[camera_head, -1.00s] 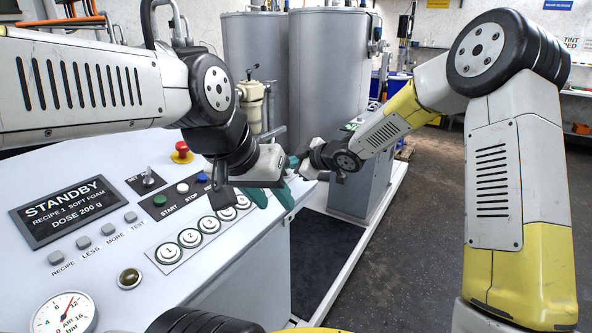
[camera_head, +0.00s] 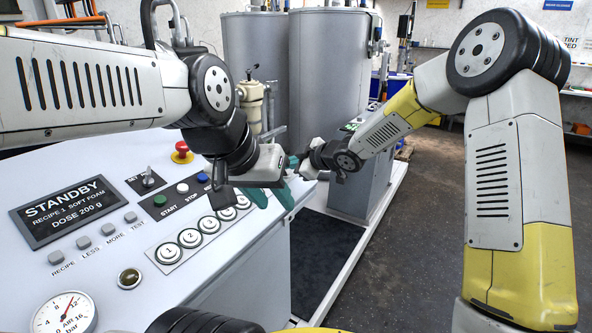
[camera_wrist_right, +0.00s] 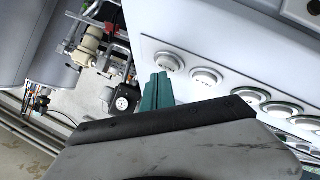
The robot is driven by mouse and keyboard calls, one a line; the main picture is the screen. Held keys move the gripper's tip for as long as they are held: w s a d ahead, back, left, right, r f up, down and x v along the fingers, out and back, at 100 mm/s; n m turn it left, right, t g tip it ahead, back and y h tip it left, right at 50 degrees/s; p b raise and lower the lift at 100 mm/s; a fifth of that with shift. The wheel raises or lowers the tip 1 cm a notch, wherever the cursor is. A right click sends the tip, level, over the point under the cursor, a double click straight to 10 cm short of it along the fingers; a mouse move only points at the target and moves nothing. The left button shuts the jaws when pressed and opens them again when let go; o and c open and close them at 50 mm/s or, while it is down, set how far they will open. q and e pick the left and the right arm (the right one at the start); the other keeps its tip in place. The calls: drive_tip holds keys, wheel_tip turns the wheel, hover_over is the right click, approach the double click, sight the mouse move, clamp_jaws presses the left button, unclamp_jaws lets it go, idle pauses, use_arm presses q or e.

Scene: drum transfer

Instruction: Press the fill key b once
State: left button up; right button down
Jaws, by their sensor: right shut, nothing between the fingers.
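Contact is not visible. In the head view, my right gripper (camera_head: 294,161) is partly hidden behind my left gripper (camera_head: 270,197). The left gripper's teal fingers are apart and empty over the panel's right edge.
The sloped panel (camera_head: 110,165) carries a STANDBY display (camera_head: 67,209), a red stop button (camera_head: 181,152), and a row of numbered round keys (camera_head: 190,238), partly covered by the left gripper. Grey drums (camera_head: 330,75) stand behind. Open floor (camera_head: 420,240) lies to the right.

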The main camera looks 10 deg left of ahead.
drive_tip(key=shift+f, duration=0.1)
idle(0.4)
drive_tip(key=shift+a+f, duration=0.15)
drive_tip(key=shift+f, duration=0.2)
drive_tip(key=shift+r, duration=0.45)
wheel_tip(320, 180, up, 6)
drive_tip(key=d, duration=0.2)
drive_tip(key=shift+s+f, duration=0.15)
drive_tip(key=shift+s, duration=0.2)
drive_tip(key=shift+d, duration=0.1)
idle(0.7)
